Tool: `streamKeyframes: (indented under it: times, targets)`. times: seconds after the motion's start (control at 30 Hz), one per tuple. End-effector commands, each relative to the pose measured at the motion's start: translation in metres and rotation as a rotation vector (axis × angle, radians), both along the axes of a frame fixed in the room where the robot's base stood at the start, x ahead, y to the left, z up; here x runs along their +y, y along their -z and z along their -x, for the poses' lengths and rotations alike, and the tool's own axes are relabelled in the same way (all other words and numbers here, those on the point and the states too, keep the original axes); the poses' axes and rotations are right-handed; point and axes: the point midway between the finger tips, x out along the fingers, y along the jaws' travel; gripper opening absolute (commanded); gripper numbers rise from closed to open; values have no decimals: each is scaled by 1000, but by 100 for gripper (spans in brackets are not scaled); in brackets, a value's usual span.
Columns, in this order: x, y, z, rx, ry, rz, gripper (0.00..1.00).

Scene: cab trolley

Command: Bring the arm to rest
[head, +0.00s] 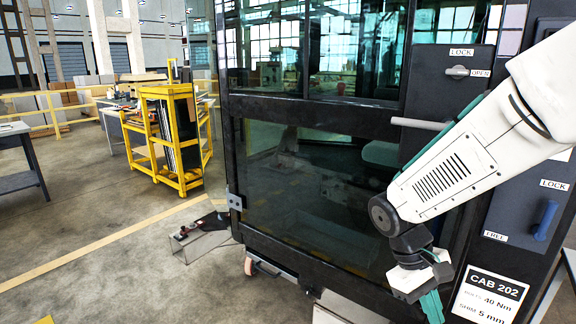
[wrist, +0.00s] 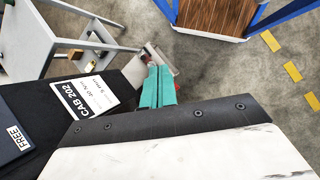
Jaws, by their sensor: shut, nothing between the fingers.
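My gripper (head: 432,306) hangs at the end of my white arm, low in front of the dark cab (head: 320,190), left of the CAB 202 label (head: 490,296). Its teal fingers point down and are shut with nothing between them. In the wrist view the closed teal fingers (wrist: 158,82) show at the middle, with the CAB 202 label (wrist: 82,97) to their left. My arm comes in from the right and hides part of the cab's door and side panel.
The cab has a grey bar handle (head: 420,124), a LOCK/OPEN knob (head: 457,71) and a blue lever (head: 546,220) near FREE. A yellow rack (head: 172,140) stands at the left. A grey stand (wrist: 62,40) is near the label in the wrist view. Floor at left is largely clear.

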Motion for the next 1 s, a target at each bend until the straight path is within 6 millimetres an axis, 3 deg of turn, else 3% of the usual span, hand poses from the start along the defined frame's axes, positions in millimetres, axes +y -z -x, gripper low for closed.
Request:
streamKeyframes:
  times: [0.03,0.2,0.5,0.8,1.0]
  targets:
    - [1,-15,14,-34,44,-32,0]
    - [8,-49,57,-126,173,-136,0]
    - [15,-92,117,-338,316,-296,0]
    - [5,-122,136,-520,341,-328,0]
    - [4,-124,136,-533,345,-329,0]
